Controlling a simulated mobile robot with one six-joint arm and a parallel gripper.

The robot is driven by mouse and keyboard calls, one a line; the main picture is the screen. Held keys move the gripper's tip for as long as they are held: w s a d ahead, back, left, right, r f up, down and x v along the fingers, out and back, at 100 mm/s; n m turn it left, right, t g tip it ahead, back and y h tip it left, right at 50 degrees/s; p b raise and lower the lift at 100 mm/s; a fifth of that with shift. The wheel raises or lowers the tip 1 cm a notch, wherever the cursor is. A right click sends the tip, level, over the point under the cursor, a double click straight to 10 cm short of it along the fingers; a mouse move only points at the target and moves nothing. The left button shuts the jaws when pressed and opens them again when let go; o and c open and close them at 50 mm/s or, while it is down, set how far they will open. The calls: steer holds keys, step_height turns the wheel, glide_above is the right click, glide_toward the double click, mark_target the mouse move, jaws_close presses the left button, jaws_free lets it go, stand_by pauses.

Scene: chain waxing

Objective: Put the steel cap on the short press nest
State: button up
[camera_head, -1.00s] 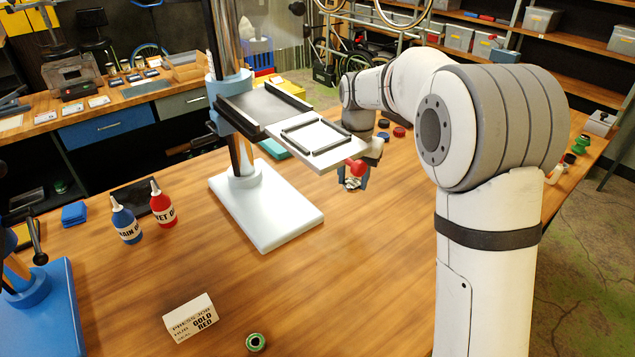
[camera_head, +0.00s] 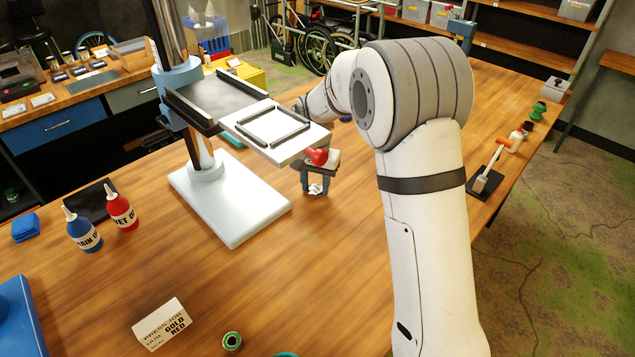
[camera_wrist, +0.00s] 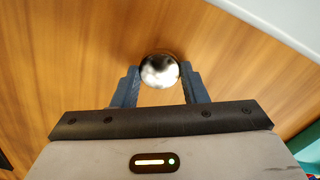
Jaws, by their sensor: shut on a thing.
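The cap (camera_head: 315,188) shows only as a small bright patch in the head view. A press with a pale base (camera_head: 225,205) and a column stands at the centre left. Its raised plate carries a dark square frame (camera_head: 273,126). A blue base (camera_head: 15,320) is cut off at the lower left. I cannot tell which part is the short press nest.
A blue bottle (camera_head: 84,232) and a red bottle (camera_head: 122,212) stand at the left. A red knob (camera_head: 317,156) is close to my gripper. The table's front middle is mostly clear.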

steer(key=shift+f, duration=0.15)
steer(key=o, duration=1)
steer(key=shift+o, duration=0.2)
